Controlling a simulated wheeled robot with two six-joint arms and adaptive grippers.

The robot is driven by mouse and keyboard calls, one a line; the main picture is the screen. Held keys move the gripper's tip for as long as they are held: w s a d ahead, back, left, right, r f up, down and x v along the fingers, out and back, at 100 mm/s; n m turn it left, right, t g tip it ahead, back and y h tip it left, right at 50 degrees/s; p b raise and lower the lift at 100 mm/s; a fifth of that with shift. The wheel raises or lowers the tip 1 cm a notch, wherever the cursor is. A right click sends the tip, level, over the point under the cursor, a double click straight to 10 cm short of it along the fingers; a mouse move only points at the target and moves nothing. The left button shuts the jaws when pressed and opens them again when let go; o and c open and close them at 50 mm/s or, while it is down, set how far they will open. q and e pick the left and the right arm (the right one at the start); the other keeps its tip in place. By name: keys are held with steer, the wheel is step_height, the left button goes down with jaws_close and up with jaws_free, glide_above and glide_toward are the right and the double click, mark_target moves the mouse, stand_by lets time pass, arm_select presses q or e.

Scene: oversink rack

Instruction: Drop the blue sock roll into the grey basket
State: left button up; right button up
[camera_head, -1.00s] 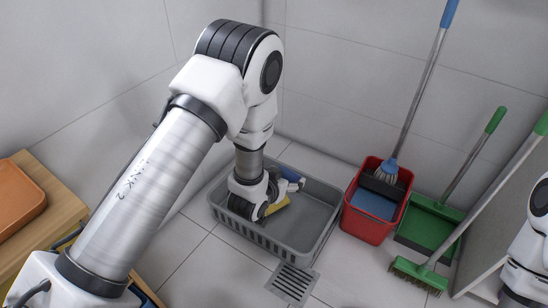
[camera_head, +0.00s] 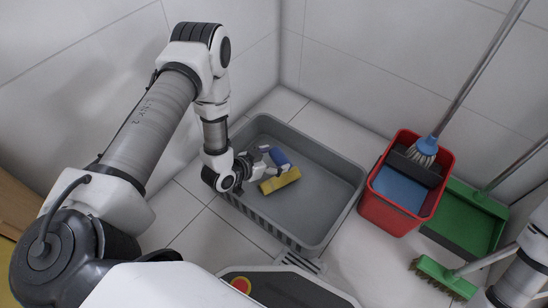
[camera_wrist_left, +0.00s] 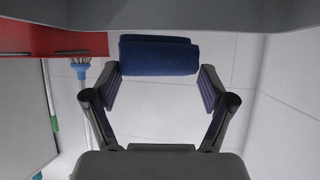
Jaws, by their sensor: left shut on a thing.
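The blue sock roll (camera_head: 279,157) is between the fingers of my left gripper (camera_head: 262,161). In the left wrist view the roll (camera_wrist_left: 158,56) lies crosswise at the fingertips, and the gripper (camera_wrist_left: 158,72) is shut on it. In the head view the gripper and roll are over the left part of the grey basket (camera_head: 335,170), within its outline. I cannot tell whether the roll touches the basket floor. My right gripper is out of view; only part of that arm shows at the right edge.
A yellow block (camera_head: 280,181) lies in the basket, close by the roll. A red bucket (camera_head: 380,215) with a mop stands right of the basket. A green dustpan (camera_head: 465,222) and a green brush (camera_head: 446,276) are farther right. The basket's right half is empty.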

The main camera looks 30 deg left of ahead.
arm_select(q)
steer(key=shift+r, duration=0.1)
steer(key=o, duration=0.7)
steer(key=shift+o, duration=0.2)
steer(key=v, duration=1.2)
